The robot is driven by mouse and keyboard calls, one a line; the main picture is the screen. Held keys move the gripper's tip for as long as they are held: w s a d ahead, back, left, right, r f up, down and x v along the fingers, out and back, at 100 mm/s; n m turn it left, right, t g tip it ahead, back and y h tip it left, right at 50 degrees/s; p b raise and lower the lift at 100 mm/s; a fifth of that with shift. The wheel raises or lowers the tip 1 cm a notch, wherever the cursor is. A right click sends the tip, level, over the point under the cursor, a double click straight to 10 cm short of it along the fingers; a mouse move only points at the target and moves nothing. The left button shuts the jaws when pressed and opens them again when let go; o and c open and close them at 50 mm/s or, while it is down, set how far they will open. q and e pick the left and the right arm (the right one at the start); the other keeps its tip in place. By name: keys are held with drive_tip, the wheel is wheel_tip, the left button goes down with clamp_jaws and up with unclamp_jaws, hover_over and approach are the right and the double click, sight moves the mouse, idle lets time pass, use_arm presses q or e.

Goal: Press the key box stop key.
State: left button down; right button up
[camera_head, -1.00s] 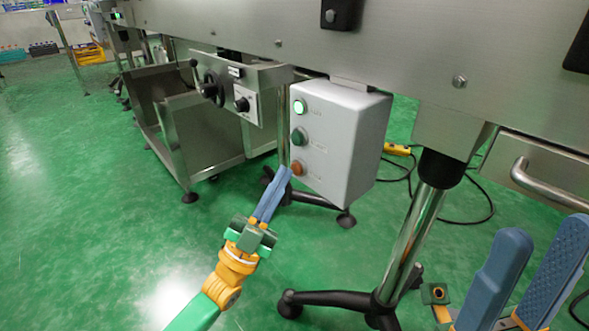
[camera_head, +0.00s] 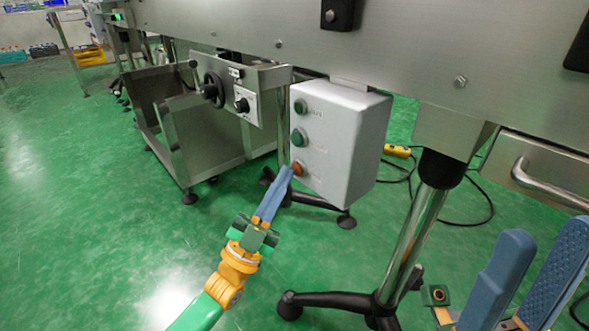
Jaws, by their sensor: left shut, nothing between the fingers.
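The grey key box (camera_head: 347,150) hangs under the steel machine frame. The key labels are too small to read.
A steel cart (camera_head: 205,140) and a handwheel panel (camera_head: 243,100) stand left of the key box. A metal leg with a black foot (camera_head: 380,300) stands right of my left gripper. A drawer handle (camera_head: 540,185) is at the right. Green floor at left is clear.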

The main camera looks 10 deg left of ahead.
use_arm(q)
drive_tip(key=shift+s+a+p, duration=0.4)
drive_tip(key=shift+s+a, duration=0.05)
drive_tip(key=shift+s, duration=0.15)
drive_tip(key=s+a+p, duration=0.1)
drive_tip(key=s, duration=0.1)
drive_tip(key=s+a+p, duration=0.1)
drive_tip(key=s+a, duration=0.1)
idle(0.8)
